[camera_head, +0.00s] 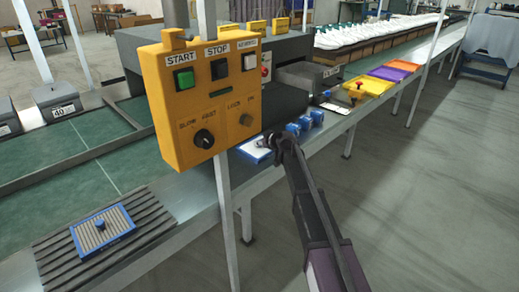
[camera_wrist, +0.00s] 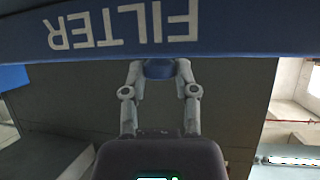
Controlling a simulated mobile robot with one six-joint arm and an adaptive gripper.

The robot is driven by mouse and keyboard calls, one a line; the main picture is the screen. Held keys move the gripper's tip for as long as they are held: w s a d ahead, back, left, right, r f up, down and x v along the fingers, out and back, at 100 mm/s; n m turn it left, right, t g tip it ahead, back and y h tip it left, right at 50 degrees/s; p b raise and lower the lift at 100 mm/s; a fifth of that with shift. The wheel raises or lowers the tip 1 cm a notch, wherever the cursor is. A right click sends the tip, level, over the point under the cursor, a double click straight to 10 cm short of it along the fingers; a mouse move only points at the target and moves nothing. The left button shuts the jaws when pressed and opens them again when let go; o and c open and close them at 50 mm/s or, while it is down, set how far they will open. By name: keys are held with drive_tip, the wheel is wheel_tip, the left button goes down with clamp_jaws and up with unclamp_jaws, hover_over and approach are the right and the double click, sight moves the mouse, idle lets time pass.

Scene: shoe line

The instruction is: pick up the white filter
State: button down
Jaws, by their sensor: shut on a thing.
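The white filter (camera_head: 252,153), a white panel with a blue frame, is at the near edge of the line, just right of the yellow control box. My gripper (camera_head: 272,139) is at its right side and partly hides it. In the wrist view a blue frame edge (camera_wrist: 245,28) with the word FILTER, upside down, crosses the top. My gripper (camera_wrist: 160,70) has both fingers closed on a blue part under this edge. I cannot tell whether the filter touches the surface below it.
A yellow control box (camera_head: 215,100) on a post stands left of the filter. Several blue objects (camera_head: 305,122) sit just right of it. The floor at right (camera_head: 440,200) is clear.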

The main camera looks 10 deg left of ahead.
drive_tip(key=shift+r, duration=0.1)
idle(0.3)
wheel_tip(320, 180, up, 4)
drive_tip(key=p, duration=0.4)
drive_tip(key=shift+f, duration=0.2)
drive_tip(key=s, duration=1)
drive_tip(key=s+r+p, duration=0.1)
drive_tip(key=s, duration=0.5)
drive_tip(key=shift+d, duration=0.3)
